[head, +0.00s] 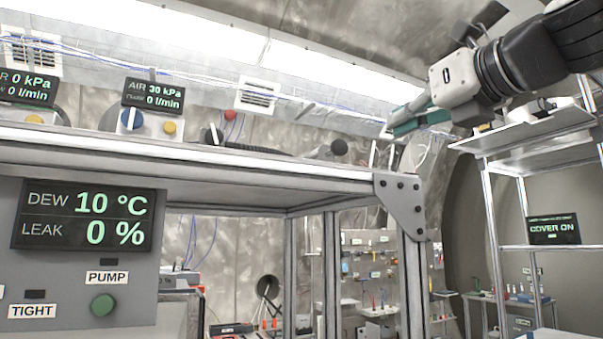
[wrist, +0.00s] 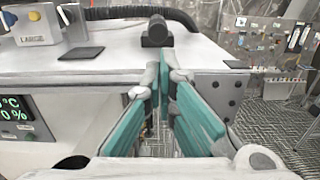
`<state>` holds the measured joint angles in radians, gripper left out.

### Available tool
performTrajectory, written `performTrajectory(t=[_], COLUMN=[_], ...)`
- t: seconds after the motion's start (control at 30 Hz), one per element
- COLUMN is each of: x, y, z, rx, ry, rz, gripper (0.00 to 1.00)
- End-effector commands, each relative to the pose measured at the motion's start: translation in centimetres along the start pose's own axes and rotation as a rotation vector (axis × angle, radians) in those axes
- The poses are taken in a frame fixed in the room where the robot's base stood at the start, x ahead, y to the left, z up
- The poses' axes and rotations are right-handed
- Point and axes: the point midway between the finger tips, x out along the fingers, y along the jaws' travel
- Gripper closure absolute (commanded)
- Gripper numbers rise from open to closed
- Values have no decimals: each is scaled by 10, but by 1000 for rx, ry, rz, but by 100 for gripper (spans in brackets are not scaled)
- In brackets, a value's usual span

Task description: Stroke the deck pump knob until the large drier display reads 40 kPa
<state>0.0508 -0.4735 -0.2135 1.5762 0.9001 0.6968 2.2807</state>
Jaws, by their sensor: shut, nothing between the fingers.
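The large drier display (head: 153,95) stands on the deck in the head view and reads AIR 30 kPa and 0 l/min. Its housing has a blue knob (head: 131,120) and a yellow button; the LARGE label (wrist: 40,39) shows in the wrist view. The black deck pump knob (head: 339,147) sits toward the deck's right end; it also shows in the wrist view (wrist: 156,30), beyond the fingertips. My gripper (head: 402,122), with teal fingers, is shut and empty, right of and above the knob in the head view. In the wrist view, its fingers (wrist: 166,78) are apart from the knob.
A second display (head: 28,88) at far left reads 0 kPa. A black hose (head: 255,149) lies along the deck. The front panel holds a DEW 10 °C, LEAK 0 % display (head: 86,219) and a green PUMP button (head: 103,305). A shelf frame (head: 490,215) stands at right.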

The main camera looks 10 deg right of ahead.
Motion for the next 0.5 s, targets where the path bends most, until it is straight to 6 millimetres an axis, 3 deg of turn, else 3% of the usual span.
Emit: performTrajectory(t=[0.27, 0.5], x=[15, 60], y=[0, 0], z=[-1, -1], rx=[-1, -1], ry=[2, 3], rz=[1, 2], gripper=[100, 100])
